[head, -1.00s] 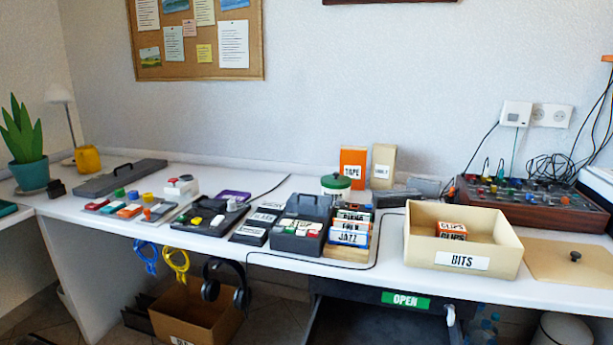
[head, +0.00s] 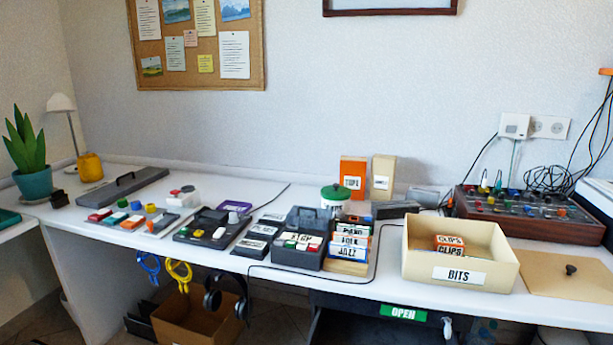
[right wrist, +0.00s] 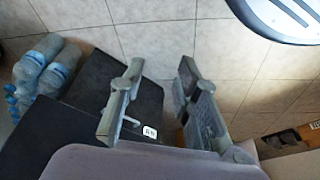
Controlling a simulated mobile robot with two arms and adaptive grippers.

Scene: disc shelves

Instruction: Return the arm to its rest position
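Neither of my arms shows in the head view. My right gripper (right wrist: 155,95) shows in the right wrist view. Its two fingers stand well apart with nothing between them. Below and beyond it are a dark box-like unit (right wrist: 60,125) and the tiled floor (right wrist: 225,50). My left gripper is in no view.
A long white desk (head: 335,283) runs across the head view. It holds a beige BITS box (head: 440,260), a wooden lid (head: 555,272), a mixer (head: 525,215) and disc holders. Plastic bottles (right wrist: 40,65) stand on the floor. Headphones (head: 212,298) hang below the desk's front edge.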

